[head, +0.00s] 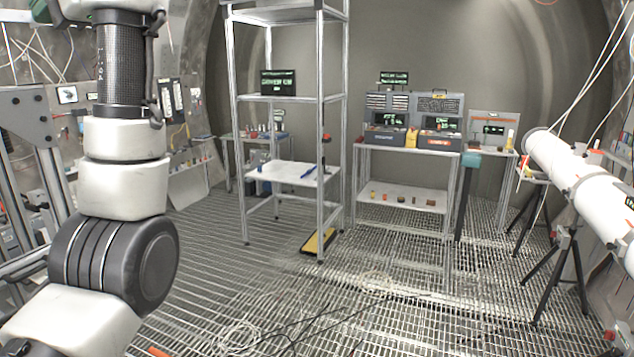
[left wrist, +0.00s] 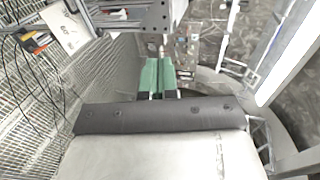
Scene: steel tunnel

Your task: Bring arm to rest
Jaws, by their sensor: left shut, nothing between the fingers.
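My left arm (head: 125,150) stands upright along the left side of the head view, with its upper end cut off by the top edge. My left gripper (left wrist: 157,76) shows in the left wrist view as two green fingers side by side, closed together with nothing between them. A grey metal bracket with holes (left wrist: 157,17) shows just beyond the fingertips; I cannot tell whether they touch. The gripper's fingers are not clear in the head view. My right gripper is in neither view.
A tall metal shelf (head: 281,98) stands ahead, with a workbench (head: 408,148) right of it. A white tube on tripods (head: 580,180) is at the right. Cables (head: 238,338) lie on the grated floor (head: 215,260), whose middle is mostly clear. A dark frame (head: 25,115) stands close behind my left arm.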

